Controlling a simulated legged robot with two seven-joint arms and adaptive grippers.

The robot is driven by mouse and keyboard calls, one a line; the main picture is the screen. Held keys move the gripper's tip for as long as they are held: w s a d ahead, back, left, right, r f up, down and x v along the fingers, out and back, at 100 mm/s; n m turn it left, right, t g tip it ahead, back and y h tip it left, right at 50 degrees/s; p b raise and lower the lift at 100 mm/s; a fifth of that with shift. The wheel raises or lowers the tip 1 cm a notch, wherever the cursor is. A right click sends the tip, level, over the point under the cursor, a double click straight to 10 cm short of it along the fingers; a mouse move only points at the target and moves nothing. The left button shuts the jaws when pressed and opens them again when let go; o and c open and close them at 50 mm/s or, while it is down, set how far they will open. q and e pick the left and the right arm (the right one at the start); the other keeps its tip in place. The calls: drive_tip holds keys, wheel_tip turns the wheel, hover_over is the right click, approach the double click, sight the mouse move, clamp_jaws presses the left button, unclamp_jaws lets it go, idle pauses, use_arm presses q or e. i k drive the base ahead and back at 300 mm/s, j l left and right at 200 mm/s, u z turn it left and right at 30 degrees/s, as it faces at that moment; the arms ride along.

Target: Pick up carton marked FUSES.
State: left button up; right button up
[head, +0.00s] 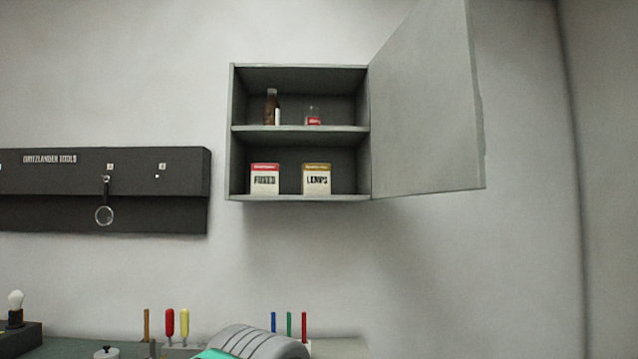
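The carton marked FUSES (265,180) is white with a red top band and dark lettering. It stands upright on the lower shelf of the open grey wall cabinet (232,135), at the left. A similar carton marked LAMPS (317,180), with a brownish-gold top band, stands to its right with a gap between them. Neither of my grippers is recognisable in the head view.
The cabinet door (425,110) is swung wide open to the right. A brown bottle (271,107) and a small jar (313,116) stand on the upper shelf. A dark tool panel (150,215) hangs at left. Screwdrivers (170,323) stand on the bench below.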

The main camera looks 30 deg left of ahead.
sight(265, 177)
drive_tip(key=i+l, duration=0.1)
drive_tip(key=i, duration=0.15)
drive_tip(key=i+l+u, duration=0.15)
drive_tip(key=i+u, duration=0.15)
drive_tip(key=u, duration=0.15)
drive_tip(key=i+l+u, duration=0.25)
drive_tip(key=u, duration=0.2)
